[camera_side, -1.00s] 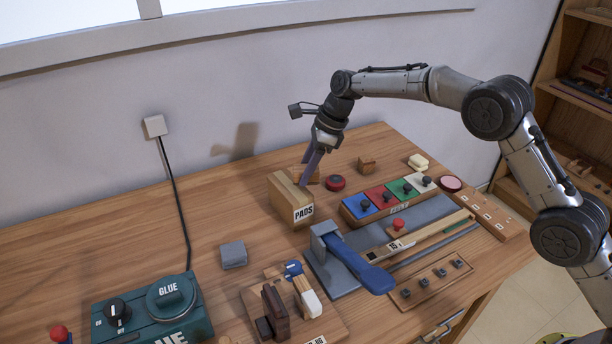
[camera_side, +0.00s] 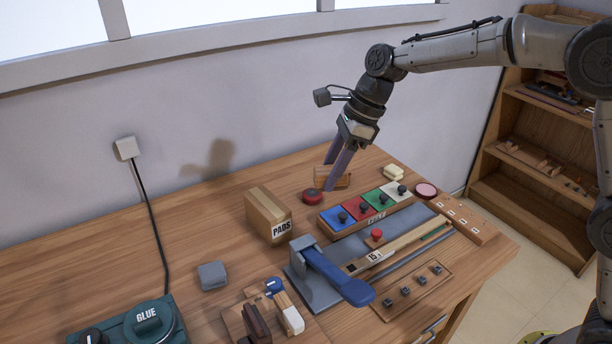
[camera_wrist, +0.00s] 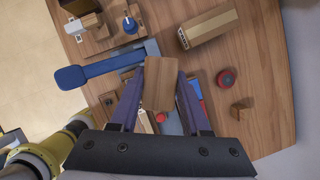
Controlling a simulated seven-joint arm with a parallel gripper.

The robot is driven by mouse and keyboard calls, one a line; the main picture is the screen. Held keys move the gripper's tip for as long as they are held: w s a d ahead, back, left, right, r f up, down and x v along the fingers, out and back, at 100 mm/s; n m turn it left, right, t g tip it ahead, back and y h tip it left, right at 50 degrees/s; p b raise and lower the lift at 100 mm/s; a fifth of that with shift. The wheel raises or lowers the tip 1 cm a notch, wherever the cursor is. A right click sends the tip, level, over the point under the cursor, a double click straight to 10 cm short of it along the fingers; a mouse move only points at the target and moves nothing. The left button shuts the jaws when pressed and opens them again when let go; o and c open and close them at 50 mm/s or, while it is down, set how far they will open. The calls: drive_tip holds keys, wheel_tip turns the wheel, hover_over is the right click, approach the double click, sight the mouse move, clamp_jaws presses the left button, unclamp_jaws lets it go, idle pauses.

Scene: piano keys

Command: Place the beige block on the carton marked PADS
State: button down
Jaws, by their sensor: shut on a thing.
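My gripper (camera_side: 335,170) points down and is shut on the beige block (camera_wrist: 160,83), a tan wooden piece. In the wrist view the block sits between the two purple fingers. In the side view the block (camera_side: 342,179) is partly covered by the fingers. The carton marked PADS (camera_side: 262,212) is a brown box with a tape strip on top and a white label on its near end. Nothing lies on its top. In the side view my gripper is to the right of the carton and apart from it. The carton also shows in the wrist view (camera_wrist: 210,28), upper right of the block.
A red round button (camera_side: 312,196) stands between carton and gripper. A panel of coloured tiles with knobs (camera_side: 365,208), a blue-handled lever (camera_side: 335,275) and a cream block (camera_side: 393,173) are nearby. A notched wooden piece (camera_wrist: 242,108) shows in the wrist view.

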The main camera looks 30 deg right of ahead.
drive_tip(key=m, duration=0.2)
drive_tip(key=m+t, duration=0.1)
drive_tip(key=shift+s+r+h, duration=0.15)
drive_tip(key=shift+s+h, duration=0.1)
drive_tip(key=shift+h, duration=0.05)
drive_tip(key=shift+m, duration=0.4)
drive_tip(key=shift+w+a, duration=0.1)
drive_tip(key=shift+w, duration=0.15)
drive_tip(key=w+a+f, duration=0.2)
drive_tip(key=w+f, duration=0.2)
drive_tip(key=w, duration=0.3)
approach(277, 203)
drive_tip(key=shift+a+f, duration=0.55)
drive_tip(key=shift+a, duration=0.25)
drive_tip(key=shift+w+a+f, duration=0.2)
drive_tip(key=shift+w+f, duration=0.35)
drive_tip(key=shift+f, duration=1.6)
drive_tip(key=shift+f, duration=0.1)
